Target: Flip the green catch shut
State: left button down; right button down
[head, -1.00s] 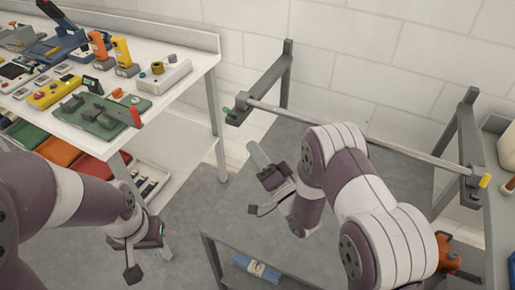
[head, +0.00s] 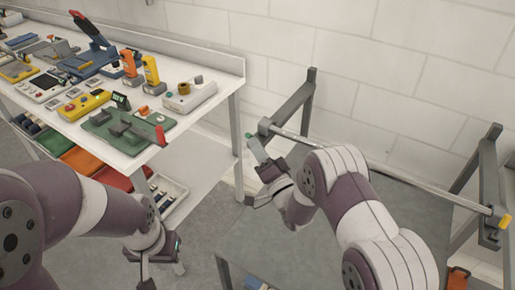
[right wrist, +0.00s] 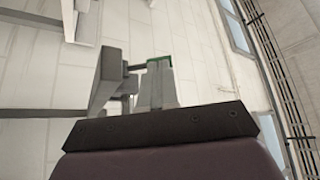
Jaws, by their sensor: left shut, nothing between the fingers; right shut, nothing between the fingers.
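The green catch (head: 249,137) is a small green tip at the left end of a long metal bar (head: 350,155), beside a dark grey bracket (head: 264,126). A little green also shows beyond the fingers in the right wrist view (right wrist: 160,60). My right gripper (head: 257,150) is shut and empty, its tips just below the green catch. I cannot tell whether they touch it, or how the catch is set. My fingers hide part of it. My left gripper (head: 148,275) is shut and empty, low at the left, away from the bar.
A yellow catch (head: 505,221) is at the bar's right end on another bracket. A white workbench (head: 215,80) at the left holds tools and a green fixture (head: 115,133). A white block wall stands behind the bar. Grey floor shows between bench and bar.

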jog(key=shift+w+r+m+h+p, duration=0.1)
jog(key=shift+r+m+h+p, duration=0.2)
jog(key=shift+m+h+p, duration=0.3)
jog(key=m+g+h+p, duration=0.1)
jog(key=m, duration=0.1)
jog(key=w+d+r+m+g+h+p, duration=0.1)
jog(key=m+p, duration=0.1)
jog(key=m, duration=0.1)
jog(key=w+r+m+g+p, duration=0.1)
jog(key=m+p, duration=0.1)
jog(key=m, duration=0.1)
jog(key=shift+w+d+g+h, duration=0.15)
jog(key=shift+d+g+h, duration=0.15)
jog(key=shift+h, duration=0.1)
